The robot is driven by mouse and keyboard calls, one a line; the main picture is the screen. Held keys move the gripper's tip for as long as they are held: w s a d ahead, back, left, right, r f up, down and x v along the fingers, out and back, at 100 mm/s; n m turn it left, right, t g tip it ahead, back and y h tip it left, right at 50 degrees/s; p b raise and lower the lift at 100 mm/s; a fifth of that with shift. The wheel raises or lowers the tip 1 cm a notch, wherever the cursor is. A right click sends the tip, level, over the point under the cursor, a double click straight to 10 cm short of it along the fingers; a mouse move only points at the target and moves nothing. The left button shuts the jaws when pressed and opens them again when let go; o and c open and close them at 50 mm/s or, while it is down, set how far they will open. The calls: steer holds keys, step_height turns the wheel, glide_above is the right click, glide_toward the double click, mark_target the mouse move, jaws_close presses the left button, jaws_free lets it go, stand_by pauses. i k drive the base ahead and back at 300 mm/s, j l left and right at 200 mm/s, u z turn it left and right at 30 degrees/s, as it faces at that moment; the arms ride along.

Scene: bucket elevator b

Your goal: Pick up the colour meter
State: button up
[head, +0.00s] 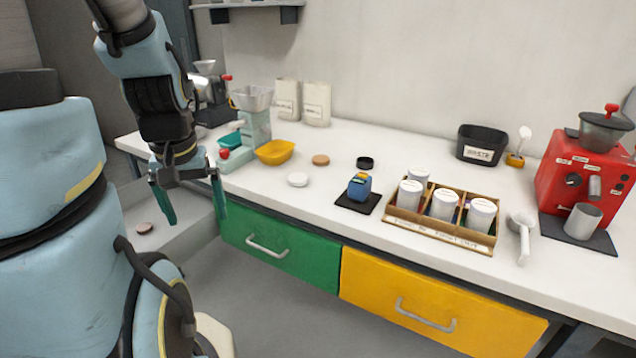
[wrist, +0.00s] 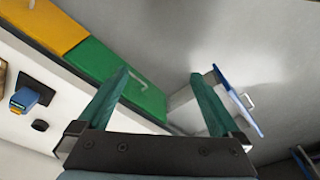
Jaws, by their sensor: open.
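The colour meter looks to be the small blue device with a yellow top part (head: 360,185). It sits on a black mat (head: 346,204) on the white counter, left of the wooden box. It also shows small at the left edge of the wrist view (wrist: 25,98). My gripper (head: 196,217) is open and empty, its two green fingers pointing down in front of the counter's left part. It is well to the left of the meter and apart from it. In the wrist view, the open fingers (wrist: 160,76) have nothing between them.
A wooden box (head: 440,231) of white-lidded jars stands right of the meter. A black lid (head: 365,163) lies behind it, a white disc (head: 298,180) to its left. Green (head: 275,247) and yellow (head: 420,305) drawers are shut below. An open drawer (head: 175,240) juts out near my gripper.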

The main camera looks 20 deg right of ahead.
mark_target(359, 189)
steer(key=u, duration=1.3)
steer(key=k+l+u, duration=0.1)
steer(key=k+l, duration=0.55)
steer(key=k, duration=0.2)
steer(key=k+l+u, duration=0.15)
steer(key=k+l, duration=0.2)
steer(key=k, duration=0.1)
